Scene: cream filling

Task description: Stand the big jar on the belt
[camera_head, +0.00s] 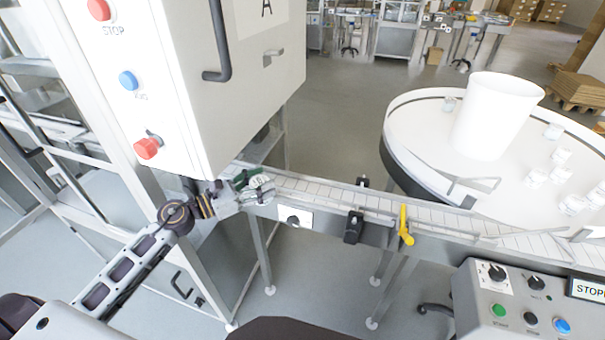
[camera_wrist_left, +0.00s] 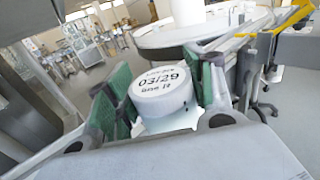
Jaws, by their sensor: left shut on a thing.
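A jar with a white lid (camera_wrist_left: 162,92), printed "03/29" in black, sits between the green finger pads of my left gripper (camera_wrist_left: 158,95) in the wrist view. In the head view the lid (camera_head: 262,181) shows at the left end of the belt (camera_head: 330,193), close to the white cabinet. My left gripper (camera_head: 252,186) is shut on this jar. The jar looks upright or nearly so. Its lower part is hidden, and I cannot tell whether it touches the belt. My right gripper is not in view.
The white cabinet (camera_head: 215,110) hangs close above my left gripper. A round table (camera_head: 420,150) at the right holds a large white cylinder (camera_head: 495,115) and several small jars. A yellow lever (camera_head: 405,225) and a black bracket (camera_head: 353,227) stand at the belt's near side. The belt's middle looks clear.

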